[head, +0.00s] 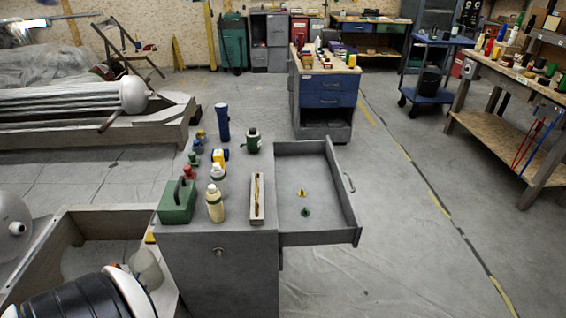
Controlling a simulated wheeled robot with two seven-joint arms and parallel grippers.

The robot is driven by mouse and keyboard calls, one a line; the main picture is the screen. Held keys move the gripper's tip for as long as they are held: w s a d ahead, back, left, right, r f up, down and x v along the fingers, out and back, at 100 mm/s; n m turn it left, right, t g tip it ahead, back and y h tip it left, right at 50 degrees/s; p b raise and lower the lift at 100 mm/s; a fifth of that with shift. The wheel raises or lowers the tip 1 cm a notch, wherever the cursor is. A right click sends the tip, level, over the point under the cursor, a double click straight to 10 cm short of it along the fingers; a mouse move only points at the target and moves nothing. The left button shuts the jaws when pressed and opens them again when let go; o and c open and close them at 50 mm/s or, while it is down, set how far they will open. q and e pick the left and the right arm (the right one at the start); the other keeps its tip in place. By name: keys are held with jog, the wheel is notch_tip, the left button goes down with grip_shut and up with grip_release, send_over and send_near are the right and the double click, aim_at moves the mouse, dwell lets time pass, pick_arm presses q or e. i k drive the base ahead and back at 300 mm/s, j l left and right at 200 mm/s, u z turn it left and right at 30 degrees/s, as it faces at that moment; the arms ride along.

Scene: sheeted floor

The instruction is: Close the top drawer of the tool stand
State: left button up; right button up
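The grey tool stand (205,275) stands in the middle foreground. Its top drawer (318,240) is pulled out toward the right. The drawer's handle (349,182) is on its outer right face. Inside the drawer are a small yellow-and-black item (301,192) and a small green item (306,211). Neither of my grippers shows in the head view.
The stand top holds a green case (177,200), bottles (215,204) and a blue cylinder (222,122). A wooden crate (35,252) is at the left. A blue-drawer cabinet (329,92) stands behind. Floor (420,255) right of the drawer is clear up to the workbench (512,84).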

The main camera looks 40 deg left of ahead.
aim_at(314, 166)
jog(key=i+l+u, duration=0.2)
jog(key=u, duration=0.25)
jog(key=i+l+u, duration=0.3)
jog(key=u, duration=0.15)
jog(key=i+l+u, duration=0.2)
jog(key=l+u, duration=0.2)
jog(key=i+l+u, duration=0.1)
jog(key=l+u, duration=0.35)
jog(key=i+l+u, duration=0.1)
jog(key=i+l, duration=0.35)
jog(key=l, duration=0.2)
jog(key=i+l+u, duration=0.15)
jog(key=l, duration=0.2)
jog(key=i, duration=0.05)
